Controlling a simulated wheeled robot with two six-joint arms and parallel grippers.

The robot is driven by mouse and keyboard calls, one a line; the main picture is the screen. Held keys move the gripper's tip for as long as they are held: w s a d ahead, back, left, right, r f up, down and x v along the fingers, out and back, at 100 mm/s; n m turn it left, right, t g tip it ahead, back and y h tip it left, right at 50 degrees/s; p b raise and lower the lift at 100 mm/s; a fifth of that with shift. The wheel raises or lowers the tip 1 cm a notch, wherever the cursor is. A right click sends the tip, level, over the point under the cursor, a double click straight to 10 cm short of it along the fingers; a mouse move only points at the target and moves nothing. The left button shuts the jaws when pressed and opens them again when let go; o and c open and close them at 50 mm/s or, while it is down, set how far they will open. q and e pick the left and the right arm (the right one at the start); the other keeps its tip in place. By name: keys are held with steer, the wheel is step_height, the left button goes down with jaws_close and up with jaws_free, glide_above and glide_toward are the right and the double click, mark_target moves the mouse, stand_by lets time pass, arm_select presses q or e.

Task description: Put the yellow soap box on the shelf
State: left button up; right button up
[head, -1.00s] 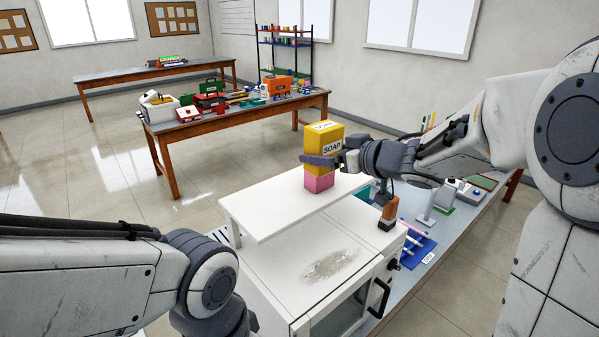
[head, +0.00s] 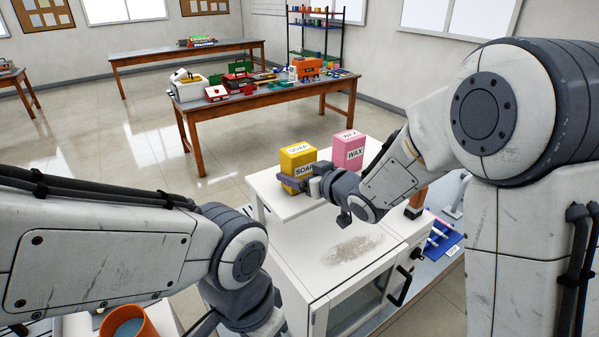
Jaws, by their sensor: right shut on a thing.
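The yellow soap box (head: 298,158) is upright in my right gripper (head: 298,184), which is shut on its lower part. The box is over the left part of the white raised shelf (head: 270,194). I cannot tell whether its bottom touches the shelf. A pink wax box (head: 348,152) stands on the shelf to the right of the soap box, with a gap between them. My left arm shows at the lower left, but its gripper fingers are out of view.
The shelf stands over a white cabinet (head: 318,250) with a smudged top and a dark handle. An orange-rimmed cup (head: 130,325) is at the bottom left. A blue mat (head: 440,240) with pens lies at right. A cluttered wooden table (head: 265,100) is behind.

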steer(key=shift+f, duration=0.2)
steer(key=shift+f, duration=0.15)
steer(key=o, duration=1.2)
steer(key=shift+o, duration=0.2)
steer(key=shift+r, duration=0.2)
